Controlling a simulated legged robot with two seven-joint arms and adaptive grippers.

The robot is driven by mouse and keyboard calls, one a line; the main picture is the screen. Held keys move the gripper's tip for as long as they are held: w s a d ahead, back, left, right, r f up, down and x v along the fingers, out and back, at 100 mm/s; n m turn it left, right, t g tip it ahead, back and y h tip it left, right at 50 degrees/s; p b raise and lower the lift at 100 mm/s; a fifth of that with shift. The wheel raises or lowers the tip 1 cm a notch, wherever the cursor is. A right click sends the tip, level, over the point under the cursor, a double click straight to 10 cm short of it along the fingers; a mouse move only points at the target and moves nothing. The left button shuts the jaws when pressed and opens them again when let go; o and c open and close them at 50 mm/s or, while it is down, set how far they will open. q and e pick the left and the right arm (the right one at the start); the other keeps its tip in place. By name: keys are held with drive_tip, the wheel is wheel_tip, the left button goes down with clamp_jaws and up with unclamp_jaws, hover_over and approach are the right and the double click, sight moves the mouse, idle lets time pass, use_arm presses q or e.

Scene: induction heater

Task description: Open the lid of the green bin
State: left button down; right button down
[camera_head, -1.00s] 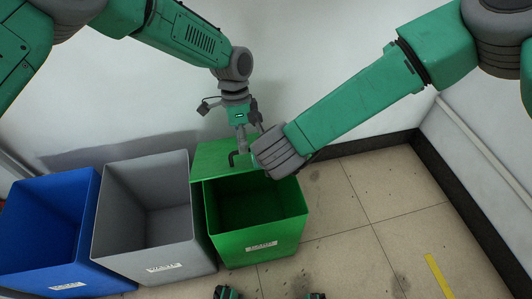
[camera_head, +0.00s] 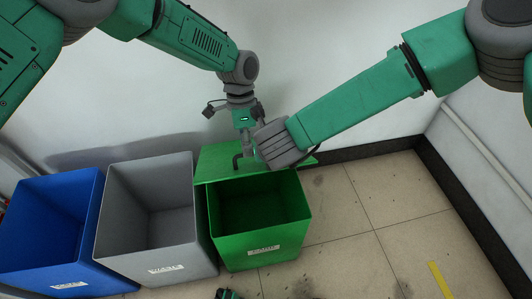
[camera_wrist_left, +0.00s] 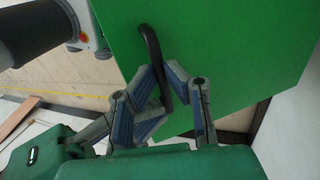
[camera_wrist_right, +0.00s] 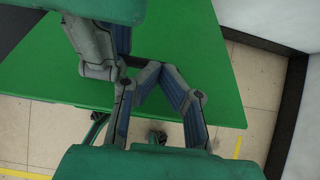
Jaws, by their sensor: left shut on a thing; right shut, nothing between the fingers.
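The green bin (camera_head: 262,228) stands at the right end of a row, and its dark inside shows from above. Its green lid (camera_head: 214,163) is raised off the opening along the back side, near the wall. The black bent handle (camera_wrist_left: 151,48) crosses the lid face in the left wrist view. My left gripper (camera_head: 245,150) is shut on this handle, which runs between its fingers (camera_wrist_left: 166,85). My right gripper (camera_wrist_right: 156,72) is shut and empty in front of the lid's green surface (camera_wrist_right: 205,75). In the head view my right wrist hides its fingers.
A grey bin (camera_head: 150,251) stands left of the green bin, and a blue bin (camera_head: 48,268) beyond it; both are open on top. A white wall (camera_head: 320,60) with dark skirting is close behind.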

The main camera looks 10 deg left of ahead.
use_arm(q)
drive_tip(key=c, duration=1.6)
unclamp_jaws()
drive_tip(key=shift+w+a+f, duration=0.15)
drive_tip(key=shift+w+a, duration=0.05)
drive_tip(key=shift+w, duration=0.4)
use_arm(e)
drive_tip(key=shift+f, duration=0.1)
use_arm(q)
drive_tip(key=shift+w+f, duration=0.15)
use_arm(e)
drive_tip(key=shift+w+f, duration=0.15)
drive_tip(key=shift+w, duration=0.15)
use_arm(q)
drive_tip(key=shift+d, duration=0.1)
